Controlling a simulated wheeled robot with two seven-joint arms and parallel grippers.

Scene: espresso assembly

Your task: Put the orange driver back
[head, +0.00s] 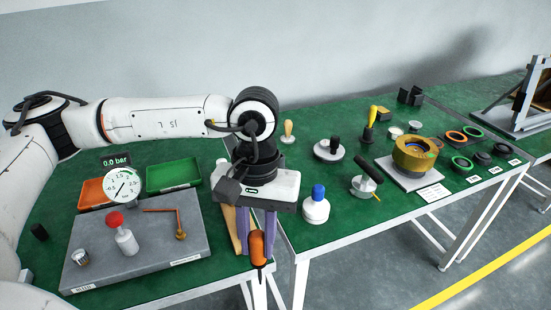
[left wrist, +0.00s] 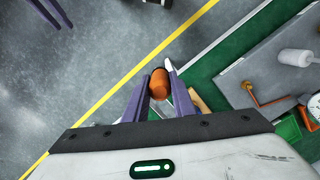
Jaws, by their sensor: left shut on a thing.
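The orange driver (head: 257,243) hangs upright between the purple fingers of my left gripper (head: 257,236), its dark end pointing down. It is held in front of the tables, near the gap between them. In the left wrist view my left gripper (left wrist: 158,84) is shut on the orange handle (left wrist: 159,82), seen end-on over the floor. Two purple fingers at the top left of that view look like my right gripper (left wrist: 63,26); they stand apart with nothing visible between them. The right gripper does not show in the head view.
A wooden piece (head: 229,225) lies behind my left gripper at the table edge. A grey plate (head: 150,255) with a gauge (head: 122,186) stands left, before orange and green trays (head: 174,174). Several espresso parts fill the right table.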

